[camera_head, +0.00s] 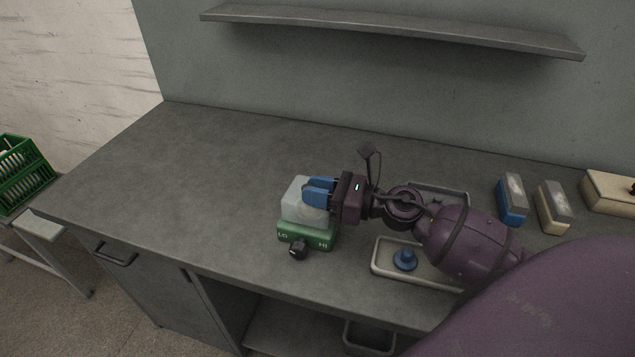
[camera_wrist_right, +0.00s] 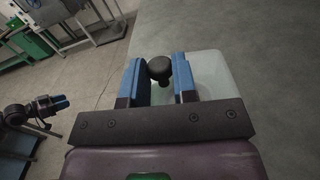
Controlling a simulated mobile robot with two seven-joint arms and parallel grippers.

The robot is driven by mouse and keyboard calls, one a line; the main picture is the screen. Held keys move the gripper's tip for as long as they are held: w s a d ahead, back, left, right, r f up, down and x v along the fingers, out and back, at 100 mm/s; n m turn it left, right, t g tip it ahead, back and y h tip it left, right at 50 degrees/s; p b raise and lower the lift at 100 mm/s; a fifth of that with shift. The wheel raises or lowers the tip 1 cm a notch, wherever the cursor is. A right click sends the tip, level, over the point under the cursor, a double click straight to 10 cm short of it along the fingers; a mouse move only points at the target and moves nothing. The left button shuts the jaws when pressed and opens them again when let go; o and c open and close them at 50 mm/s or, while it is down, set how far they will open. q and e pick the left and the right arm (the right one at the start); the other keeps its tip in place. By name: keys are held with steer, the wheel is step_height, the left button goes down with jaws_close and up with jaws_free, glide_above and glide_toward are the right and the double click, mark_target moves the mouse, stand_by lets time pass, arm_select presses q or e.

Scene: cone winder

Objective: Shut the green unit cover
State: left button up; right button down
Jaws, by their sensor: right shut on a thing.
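The green unit (camera_head: 307,238) stands near the front of the worktop, with LO and HI marked on it and a black dial (camera_head: 298,251) at its front. Its pale translucent cover (camera_head: 301,211) rises above the green part; I cannot tell how far it is open. My right gripper (camera_head: 319,192) comes in from the right, its blue fingers shut on the cover. In the right wrist view, the cover (camera_wrist_right: 213,72) shows beside and between the fingers (camera_wrist_right: 159,80), and a black knob (camera_wrist_right: 160,68) shows between the tips. What looks like my left gripper (camera_wrist_right: 55,104) is far off at left, its jaws unclear.
A pale tray (camera_head: 384,272) with a blue knobbed piece (camera_head: 405,259) lies right of the unit. A grey tray (camera_head: 452,192) is partly behind my arm. A blue block (camera_head: 511,203) and a beige block (camera_head: 554,207) stand farther right. The worktop (camera_head: 190,170) is clear at left.

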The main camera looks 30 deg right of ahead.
steer(key=shift+s+a+f, duration=0.15)
steer(key=shift+f, duration=0.15)
steer(key=shift+s+a+f, duration=0.1)
steer(key=shift+a+f, duration=0.05)
steer(key=shift+f, duration=0.05)
arm_select(q)
steer(key=shift+w+d+r, duration=0.15)
steer(key=shift+w+r, duration=0.05)
steer(key=shift+w, duration=0.3)
arm_select(e)
steer(key=shift+a+f, duration=0.1)
steer(key=c, duration=1.3)
jaws_free()
steer(key=o, duration=0.4)
steer(key=shift+s, duration=0.15)
arm_select(q)
steer(key=shift+s+f, duration=0.35)
steer(key=shift+s, duration=0.25)
steer(key=shift+a, duration=0.2)
